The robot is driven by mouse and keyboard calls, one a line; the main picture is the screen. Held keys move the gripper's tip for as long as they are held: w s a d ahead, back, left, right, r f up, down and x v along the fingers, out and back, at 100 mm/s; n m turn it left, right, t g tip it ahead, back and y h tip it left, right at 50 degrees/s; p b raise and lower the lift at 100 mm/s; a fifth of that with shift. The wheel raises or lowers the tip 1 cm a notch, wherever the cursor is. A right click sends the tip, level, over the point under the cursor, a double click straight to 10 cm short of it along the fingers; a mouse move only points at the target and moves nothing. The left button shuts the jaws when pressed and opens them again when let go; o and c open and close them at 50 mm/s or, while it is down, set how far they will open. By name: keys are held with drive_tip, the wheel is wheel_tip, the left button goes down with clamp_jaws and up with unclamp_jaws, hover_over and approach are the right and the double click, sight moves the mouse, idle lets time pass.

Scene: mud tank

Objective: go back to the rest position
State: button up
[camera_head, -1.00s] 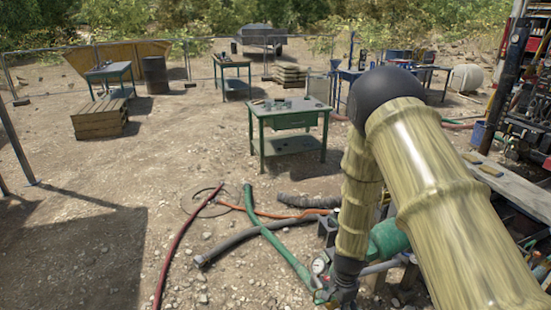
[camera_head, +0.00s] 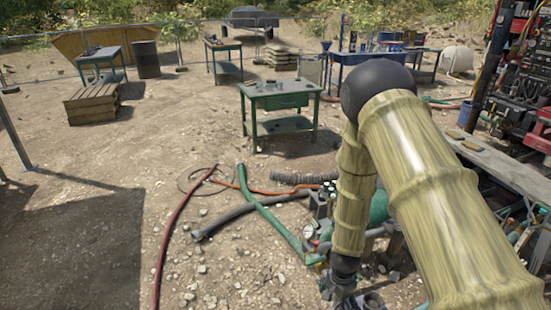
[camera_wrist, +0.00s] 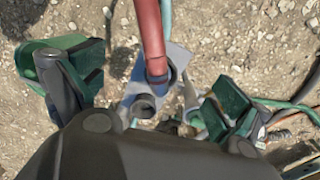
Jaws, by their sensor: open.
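My gripper (camera_wrist: 150,88) is open in the wrist view, with a green-padded finger at each side. Between and beyond the fingers, a red hose (camera_wrist: 150,35) runs down to a blue-grey fitting (camera_wrist: 140,88). No contact shows between the fingers and the hose, and I cannot tell the gap in depth. In the head view, my wrist hangs at the bottom edge, in front of the pump machinery with a round gauge (camera_head: 308,232). My fingers are not clear there.
Hoses in red (camera_head: 170,235), green (camera_head: 268,212) and grey (camera_head: 228,217) lie on the gravel. A green worktable (camera_head: 283,101) stands beyond. A long bench (camera_head: 500,165) and rig equipment (camera_head: 525,80) crowd the right. Open ground lies at the left.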

drive_tip(key=s+d+f+n, duration=0.15)
drive_tip(key=s+n, duration=0.25)
drive_tip(key=s, duration=0.7)
drive_tip(key=s+f+n, duration=0.3)
drive_tip(key=s+n, duration=0.1)
drive_tip(key=s, duration=0.7)
drive_tip(key=s+d+f+n, duration=0.15)
drive_tip(key=s+n, duration=0.25)
drive_tip(key=s, duration=0.6)
wheel_tip(320, 180, down, 10)
drive_tip(key=b, duration=1)
drive_tip(key=shift+a, duration=0.2)
